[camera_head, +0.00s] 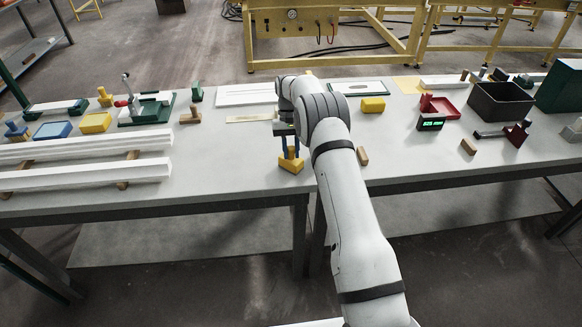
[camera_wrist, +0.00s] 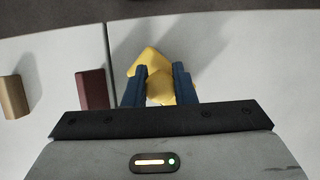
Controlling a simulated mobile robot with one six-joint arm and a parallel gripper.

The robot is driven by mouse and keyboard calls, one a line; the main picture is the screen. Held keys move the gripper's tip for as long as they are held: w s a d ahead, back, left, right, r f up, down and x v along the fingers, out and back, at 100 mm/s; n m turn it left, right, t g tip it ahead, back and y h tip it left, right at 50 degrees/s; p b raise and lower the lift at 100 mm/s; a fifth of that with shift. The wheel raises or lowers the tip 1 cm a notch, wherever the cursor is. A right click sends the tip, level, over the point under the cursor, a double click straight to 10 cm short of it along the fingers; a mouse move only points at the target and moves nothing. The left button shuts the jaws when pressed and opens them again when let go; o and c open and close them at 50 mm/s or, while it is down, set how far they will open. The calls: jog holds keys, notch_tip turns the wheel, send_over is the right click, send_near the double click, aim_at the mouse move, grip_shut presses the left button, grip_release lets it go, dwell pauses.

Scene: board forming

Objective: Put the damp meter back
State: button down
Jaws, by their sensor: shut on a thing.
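My gripper (camera_head: 291,153) is over the near part of the table, close to the seam between the two tabletops. Its blue fingers are shut on a yellow thing (camera_head: 290,167) with a wide angular base and a narrower grip. In the wrist view the yellow thing (camera_wrist: 148,62) shows between and beyond the fingers (camera_wrist: 159,85). I cannot tell whether it is the damp meter, or whether its base touches the table. A dark device with a green lit display (camera_head: 431,123) stands on the right table.
White profiles (camera_head: 90,172) lie at the left. A yellow block (camera_head: 373,104) and a small wooden block (camera_head: 362,156) are right of my arm. A black bin (camera_head: 500,100) and a red tray (camera_head: 440,106) stand at the right. The tabletop around my gripper is mostly clear.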

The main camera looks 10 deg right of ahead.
jog(key=c, duration=1.1)
grip_release()
jog(key=shift+f, duration=0.1)
jog(key=shift+o, duration=0.3)
jog(key=shift+o, duration=1.2)
jog(key=b+v, duration=0.1)
jog(key=v, duration=0.6)
jog(key=shift+w+f, duration=0.1)
jog(key=shift+w+r, duration=0.1)
jog(key=shift+r, duration=0.35)
